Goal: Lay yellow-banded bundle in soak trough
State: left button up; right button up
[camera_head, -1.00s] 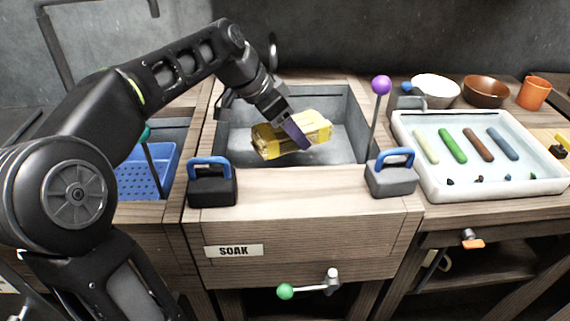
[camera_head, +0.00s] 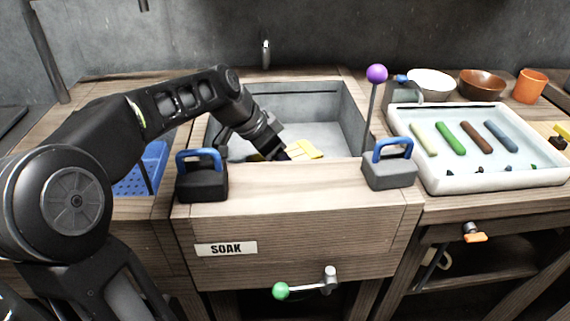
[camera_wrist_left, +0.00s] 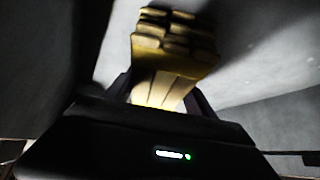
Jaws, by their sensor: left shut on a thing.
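The yellow bundle (camera_head: 308,150) is down inside the grey soak trough (camera_head: 350,108), low behind its front wall, which hides part of it. In the left wrist view the bundle (camera_wrist_left: 172,50) shows as stacked yellow strips with their ends facing away, between the gripper's fingers. My left gripper (camera_head: 283,155) reaches into the trough and is shut on the bundle. The head view does not show whether the bundle touches the trough floor. My right gripper is not in view.
A purple-knobbed lever (camera_head: 376,75) rises at the trough's right. A white tray (camera_head: 490,183) lies further right. A blue basket (camera_head: 140,178) is at left.

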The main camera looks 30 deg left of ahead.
pick_arm(q)
jog(key=shift+f, duration=0.2)
jog(key=shift+f, duration=0.15)
jog(key=o, duration=1.5)
jog(key=shift+s+r, duration=0.1)
jog(key=shift+r, duration=0.35)
jog(key=p+v, duration=0.3)
jog(key=v, duration=0.7)
jog(key=shift+a+r, duration=0.15)
jog(key=shift+r, duration=0.05)
jog(key=shift+s+a+r, duration=0.15)
jog(key=shift+s+r, duration=0.2)
jog(key=shift+r, duration=0.05)
